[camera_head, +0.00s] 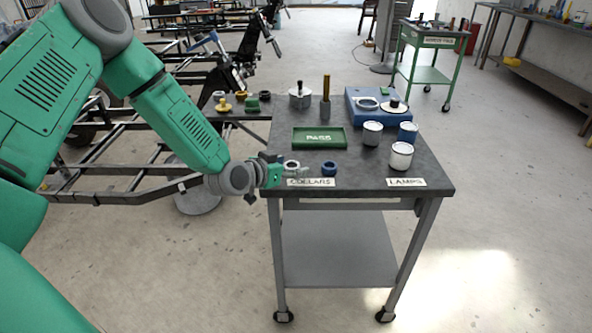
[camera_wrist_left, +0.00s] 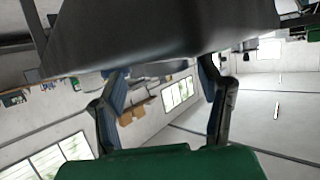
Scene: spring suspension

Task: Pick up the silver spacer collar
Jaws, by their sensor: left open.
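The silver spacer collar (camera_head: 291,165) is a small pale ring near the front left edge of the grey cart top, behind the COLLARS label (camera_head: 311,182). A blue collar (camera_head: 329,168) stands to its right. My left gripper (camera_head: 288,174) is at the cart's front left corner, its fingers close to the silver collar. I cannot tell whether they touch it. In the left wrist view the two fingers (camera_wrist_left: 165,80) are spread apart with nothing seen between them. The silver collar cannot be made out there. My right gripper is not in view.
A green PASS tray (camera_head: 320,148) lies behind the collars. White and blue canisters (camera_head: 401,156) stand at the right by the LAMPS label (camera_head: 406,182). A blue case (camera_head: 362,95) and a brass-coloured post (camera_head: 326,88) stand at the back. A dark surface (camera_wrist_left: 150,35) fills the wrist view's top.

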